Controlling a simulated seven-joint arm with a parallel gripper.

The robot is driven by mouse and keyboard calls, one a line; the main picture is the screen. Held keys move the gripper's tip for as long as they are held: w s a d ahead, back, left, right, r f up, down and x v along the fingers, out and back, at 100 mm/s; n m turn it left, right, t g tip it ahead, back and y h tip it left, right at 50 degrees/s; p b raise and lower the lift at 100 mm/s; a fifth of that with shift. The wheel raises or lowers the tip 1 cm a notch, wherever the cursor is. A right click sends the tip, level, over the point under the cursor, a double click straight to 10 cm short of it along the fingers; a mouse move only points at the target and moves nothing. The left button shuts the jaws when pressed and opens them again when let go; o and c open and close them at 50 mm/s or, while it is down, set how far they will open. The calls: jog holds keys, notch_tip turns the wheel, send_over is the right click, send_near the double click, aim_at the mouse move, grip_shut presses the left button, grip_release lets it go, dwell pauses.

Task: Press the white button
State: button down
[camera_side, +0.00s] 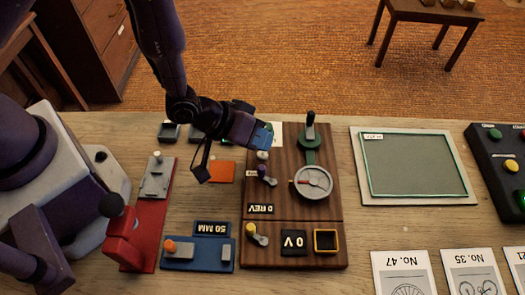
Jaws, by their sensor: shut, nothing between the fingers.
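A brown wooden board (325,205) lies on the table with several controls on it. A small round white button (262,155) shows near its upper left edge, just below my fingertips in the picture. My gripper (264,137) is shut and empty, tilted down over that upper left part of the board. I cannot tell whether the fingertips touch anything.
The board also bears a purple-tipped lever (263,171), a green lever (310,140), a round dial (313,182) and a yellow-tipped lever (252,230). A red stand (150,215), a blue block (197,255) and a green panel (415,165) lie around it.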

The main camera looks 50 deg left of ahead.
aim_at(261, 152)
jog(key=shift+r, duration=2.5)
